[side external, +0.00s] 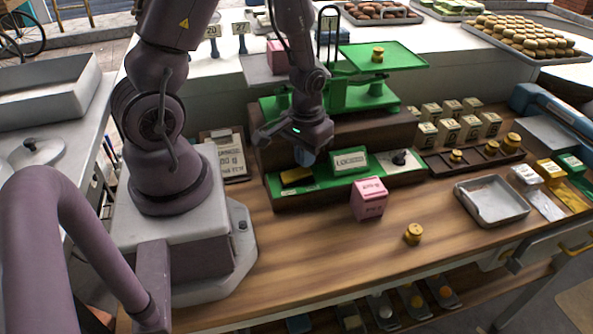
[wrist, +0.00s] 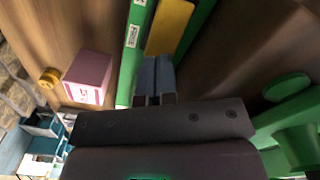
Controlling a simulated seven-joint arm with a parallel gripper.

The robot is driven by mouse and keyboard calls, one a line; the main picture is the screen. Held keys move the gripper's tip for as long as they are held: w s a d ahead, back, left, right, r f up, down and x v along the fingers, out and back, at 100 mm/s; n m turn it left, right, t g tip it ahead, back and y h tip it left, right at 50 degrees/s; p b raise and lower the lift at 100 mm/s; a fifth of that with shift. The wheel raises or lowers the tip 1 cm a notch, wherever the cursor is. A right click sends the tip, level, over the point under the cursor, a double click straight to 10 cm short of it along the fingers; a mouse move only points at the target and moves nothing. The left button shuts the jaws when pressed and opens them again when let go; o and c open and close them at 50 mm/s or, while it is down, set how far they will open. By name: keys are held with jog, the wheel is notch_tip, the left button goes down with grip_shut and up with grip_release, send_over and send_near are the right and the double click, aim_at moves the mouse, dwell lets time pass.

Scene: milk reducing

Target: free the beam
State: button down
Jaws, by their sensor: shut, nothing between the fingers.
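A green balance scale stands on a dark wooden base, with its right pan (side external: 385,57) bearing a brass weight (side external: 377,54). My arm hides much of the beam and its left side. The green front ledge (side external: 310,190) carries a yellow block (side external: 297,175), a green-framed sign (side external: 350,161) that seems to read "LOCKED", and a black knob (side external: 400,157) on a pale plate. My gripper (side external: 305,158) is shut and empty, pointing down near the yellow block. In the wrist view the shut fingertips (wrist: 155,70) appear just beside the yellow block (wrist: 170,27); I cannot tell whether they touch.
A pink carton (side external: 369,198) and a brass weight (side external: 413,234) stand on the table in front. A metal tray (side external: 492,201), a weight rack (side external: 470,158) and several small cartons (side external: 450,132) are to the right. The front wood between my base and the pink carton is clear.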

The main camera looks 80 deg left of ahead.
jog(key=shift+f, duration=1.05)
dwell(0.4)
jog(key=shift+r, duration=3.55)
